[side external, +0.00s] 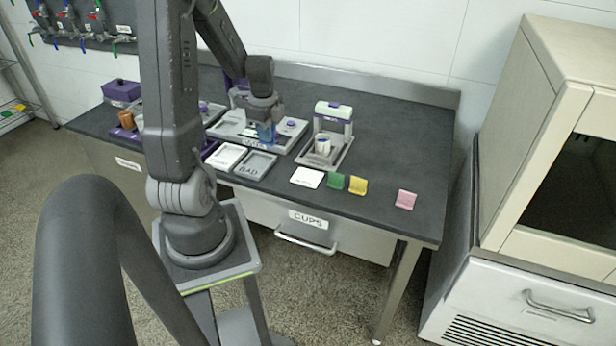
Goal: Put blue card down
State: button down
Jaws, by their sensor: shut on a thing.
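My gripper (264,120) is shut on the blue card (265,134), which hangs below the fingers. They are over the light grey panel (230,129) towards the back of the dark table. Whether the card touches the panel, I cannot tell. A white labelled plate (307,178) lies just left of the green card.
A tray marked BAD (256,166) and another white-filled tray (226,157) lie in front of the panel. A white and purple machine (333,120) with a cup (323,146) stands to the right. The table's right side (413,150) is clear.

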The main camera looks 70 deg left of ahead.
jog(key=shift+s, duration=0.45)
jog(key=shift+w+d+f, duration=0.1)
jog(key=shift+w+f, duration=0.15)
jog(key=shift+f, duration=0.05)
send_over(307, 177)
notch_tip(307, 177, down, 6)
jog(key=shift+s+f, duration=0.1)
jog(key=shift+f, duration=2.15)
jog(key=shift+f, duration=0.1)
jog(key=c, duration=1.3)
grip_release()
